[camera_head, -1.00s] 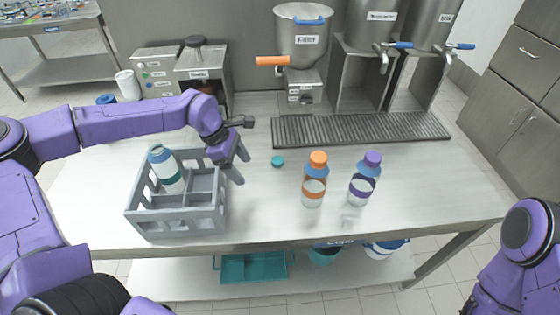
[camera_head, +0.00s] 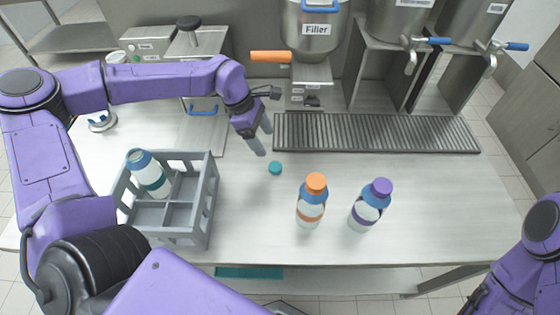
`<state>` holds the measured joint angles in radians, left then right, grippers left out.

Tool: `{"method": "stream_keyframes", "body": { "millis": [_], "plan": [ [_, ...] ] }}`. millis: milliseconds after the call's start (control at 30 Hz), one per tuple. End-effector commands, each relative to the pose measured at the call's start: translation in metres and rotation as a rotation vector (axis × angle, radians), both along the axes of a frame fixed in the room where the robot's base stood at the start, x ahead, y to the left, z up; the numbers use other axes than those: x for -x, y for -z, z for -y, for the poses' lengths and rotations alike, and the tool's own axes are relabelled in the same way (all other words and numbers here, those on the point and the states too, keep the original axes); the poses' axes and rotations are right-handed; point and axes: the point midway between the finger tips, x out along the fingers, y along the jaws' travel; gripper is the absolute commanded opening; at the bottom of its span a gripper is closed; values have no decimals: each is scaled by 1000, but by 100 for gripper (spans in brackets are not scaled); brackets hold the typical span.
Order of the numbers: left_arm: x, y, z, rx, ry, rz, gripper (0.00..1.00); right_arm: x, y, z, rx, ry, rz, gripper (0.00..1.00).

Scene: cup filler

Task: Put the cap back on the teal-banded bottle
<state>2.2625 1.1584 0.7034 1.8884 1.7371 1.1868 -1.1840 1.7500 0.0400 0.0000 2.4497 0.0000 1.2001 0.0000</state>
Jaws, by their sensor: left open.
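The teal-banded bottle (camera_head: 149,174) stands, tilted, in the back left compartment of the grey crate (camera_head: 199,212). Its top looks blue, with no teal cap on it. A small teal cap (camera_head: 275,168) lies on the table to the right of the crate. My left gripper (camera_head: 262,141) is open and empty, above the table just behind and left of the teal cap. It does not touch the cap. My right arm shows at the lower right edge; its gripper is out of view.
An orange-capped bottle (camera_head: 311,201) and a purple-capped bottle (camera_head: 370,206) stand right of the teal cap. A ribbed drain grate (camera_head: 376,133) and the filler (camera_head: 316,30) are behind. The table at the right front is clear.

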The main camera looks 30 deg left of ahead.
Motion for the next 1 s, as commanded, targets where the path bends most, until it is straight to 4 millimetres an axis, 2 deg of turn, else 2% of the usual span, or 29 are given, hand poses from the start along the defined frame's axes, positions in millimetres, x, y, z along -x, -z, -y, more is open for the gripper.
{"method": "stream_keyframes", "body": {
  "millis": [167, 400, 500, 800, 867, 1000],
  "plan": [
    [0, 5, -2, 0, -7, -3, 75, 0, -2, 0, -1, 0, -1, 68],
    [-4, 41, 14, -2, -3, -4, 75, 0, -10, 0, 0, 0, 0, 68],
    [-4, 48, 17, 1, -4, -3, 75, 0, -10, 0, 0, 0, 0, 68],
    [-5, 50, 19, 0, -3, -1, 75, 0, -11, 0, 0, 0, 0, 68],
    [-4, 53, 20, 0, -1, -3, 75, 0, -15, 0, 0, 0, 0, 68],
    [-1, 73, 28, -3, 0, -6, 75, 0, -31, 0, 0, 0, 0, 68]
  ]
}}
